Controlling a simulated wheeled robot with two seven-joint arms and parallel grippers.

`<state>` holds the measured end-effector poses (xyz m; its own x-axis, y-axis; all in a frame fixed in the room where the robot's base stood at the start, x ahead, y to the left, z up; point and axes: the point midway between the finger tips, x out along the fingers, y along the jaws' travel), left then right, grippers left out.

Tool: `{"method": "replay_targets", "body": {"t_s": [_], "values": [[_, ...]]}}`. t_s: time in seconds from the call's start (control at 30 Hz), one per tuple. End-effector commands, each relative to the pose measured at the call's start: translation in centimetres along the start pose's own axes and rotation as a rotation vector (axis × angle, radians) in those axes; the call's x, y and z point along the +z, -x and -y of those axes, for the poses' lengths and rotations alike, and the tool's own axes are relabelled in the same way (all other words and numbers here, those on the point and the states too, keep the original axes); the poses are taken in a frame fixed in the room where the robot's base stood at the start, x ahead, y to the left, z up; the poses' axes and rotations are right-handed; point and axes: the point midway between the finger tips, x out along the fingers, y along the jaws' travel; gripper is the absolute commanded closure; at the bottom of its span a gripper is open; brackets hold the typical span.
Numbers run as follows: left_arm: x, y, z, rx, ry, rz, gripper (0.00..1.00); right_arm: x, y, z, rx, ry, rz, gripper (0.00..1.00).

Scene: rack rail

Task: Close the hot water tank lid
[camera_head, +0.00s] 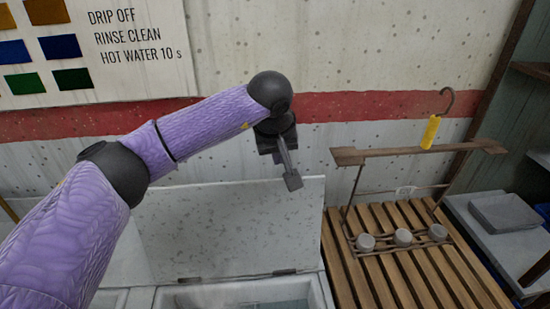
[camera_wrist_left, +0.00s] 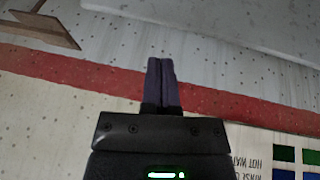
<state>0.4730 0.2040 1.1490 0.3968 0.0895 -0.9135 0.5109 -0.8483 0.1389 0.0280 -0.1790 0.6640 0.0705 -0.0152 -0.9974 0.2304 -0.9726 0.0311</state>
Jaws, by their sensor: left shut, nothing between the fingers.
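The hot water tank lid (camera_head: 225,232) is a pale, speckled panel standing raised along the back of the tank, in front of the wall. The tank (camera_head: 318,292) is open below it, with water visible inside. My left gripper (camera_head: 293,181) is shut and empty, near the lid's upper right edge in the head view. I cannot tell whether it touches the lid. In the left wrist view its fingers (camera_wrist_left: 161,68) are together, and part of a pale panel (camera_wrist_left: 230,22), likely the lid, shows at the top. My right gripper is not in view.
A slatted wooden rack (camera_head: 390,265) stands right of the tank, holding a wire frame with several small grey cups. A brown bar (camera_head: 380,155) with a yellow-handled hook (camera_head: 430,132) stands above it. A grey tray (camera_head: 505,212) sits at far right. A sign (camera_head: 90,45) hangs upper left.

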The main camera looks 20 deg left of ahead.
Motion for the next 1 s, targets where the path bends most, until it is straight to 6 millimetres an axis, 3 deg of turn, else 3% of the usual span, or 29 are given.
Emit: {"method": "replay_targets", "body": {"t_s": [0.07,0.17,0.67,1.0], "values": [[-1.8,1.2,1.8,-0.092,-0.036,-0.063,1.0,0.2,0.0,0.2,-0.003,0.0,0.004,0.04],[-2.5,1.3,2.6,-0.139,-0.052,-0.085,1.0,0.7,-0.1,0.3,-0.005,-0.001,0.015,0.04],[-3.0,-8.3,3.7,-0.134,-0.051,-0.081,1.0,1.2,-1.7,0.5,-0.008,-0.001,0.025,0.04],[-0.1,-6.1,3.6,-0.131,-0.054,-0.084,1.0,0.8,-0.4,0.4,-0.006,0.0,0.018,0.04]]}}
